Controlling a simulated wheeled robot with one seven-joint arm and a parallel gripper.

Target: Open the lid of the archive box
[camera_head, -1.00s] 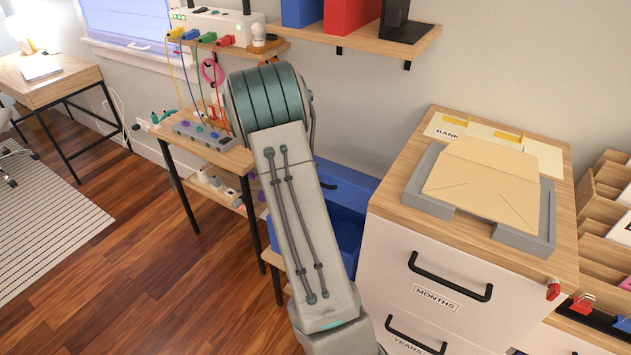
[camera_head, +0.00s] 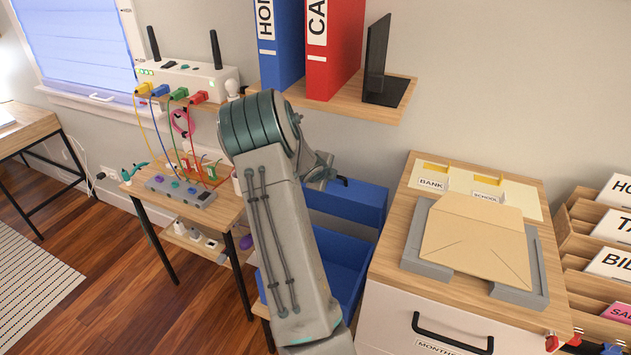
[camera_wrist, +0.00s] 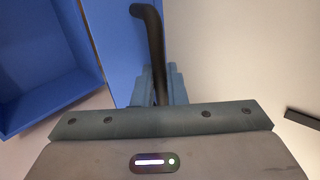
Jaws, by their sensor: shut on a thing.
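The archive box appears to be the blue box (camera_head: 347,262), standing between the wooden stand and the white drawer cabinet. Its inside shows, partly hidden by my forearm. Its blue lid (camera_head: 362,208) stands raised along the back, by the wall. In the wrist view, the lid (camera_wrist: 108,45) fills the upper middle, with the open box (camera_wrist: 35,70) at left. My gripper (camera_wrist: 160,88) is shut on the lid's black handle (camera_wrist: 150,35), which runs up from between the fingers.
A shelf (camera_head: 330,112) with blue and red binders hangs above my arm. The cabinet (camera_head: 425,318) at right holds a grey frame with a tan folded sheet (camera_head: 477,240). Floor is free at lower left.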

